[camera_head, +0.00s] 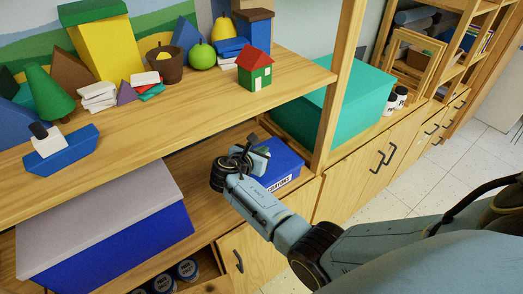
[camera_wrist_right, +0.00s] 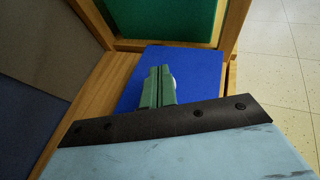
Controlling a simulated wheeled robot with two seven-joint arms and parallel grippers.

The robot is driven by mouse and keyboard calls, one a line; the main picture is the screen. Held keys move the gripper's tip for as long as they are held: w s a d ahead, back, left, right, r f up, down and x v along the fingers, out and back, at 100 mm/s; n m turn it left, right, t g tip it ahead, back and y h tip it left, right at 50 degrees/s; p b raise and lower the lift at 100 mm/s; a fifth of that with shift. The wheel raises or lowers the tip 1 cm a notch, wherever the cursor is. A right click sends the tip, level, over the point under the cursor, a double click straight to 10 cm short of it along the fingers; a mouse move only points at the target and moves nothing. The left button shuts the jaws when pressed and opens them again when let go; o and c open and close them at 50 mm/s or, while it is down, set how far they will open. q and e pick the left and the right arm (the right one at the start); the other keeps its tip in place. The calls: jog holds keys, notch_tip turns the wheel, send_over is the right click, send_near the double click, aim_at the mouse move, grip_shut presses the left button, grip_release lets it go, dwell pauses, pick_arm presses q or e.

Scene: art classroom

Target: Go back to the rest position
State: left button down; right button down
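My right arm comes in from the lower right in the head view. Its gripper (camera_head: 260,157) hangs over a blue box (camera_head: 285,165) on the lower shelf of the wooden unit. In the right wrist view the two green fingers (camera_wrist_right: 158,86) lie side by side with only a thin line between them, and nothing shows gripped. Behind them is the flat blue top of the box (camera_wrist_right: 205,75). A small pale patch shows beside the fingers, too little to identify. I cannot tell whether the fingertips touch the box. My left gripper is not in view.
The upper shelf (camera_head: 190,110) carries a blue boat (camera_head: 62,150), a toy house (camera_head: 254,70) and other painted objects. A grey-lidded blue box (camera_head: 110,225) stands to the left below, a teal box (camera_head: 340,105) to the right. A wooden post (camera_head: 345,60) rises near my gripper. Open floor (camera_head: 400,190) lies right.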

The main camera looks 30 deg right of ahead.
jog(key=shift+f+b, duration=0.5)
jog(key=shift+f, duration=0.35)
jog(key=shift+r, duration=0.1)
notch_tip(320, 180, up, 6)
jog(key=p, duration=0.6)
jog(key=shift+p, duration=0.35)
dwell(0.4)
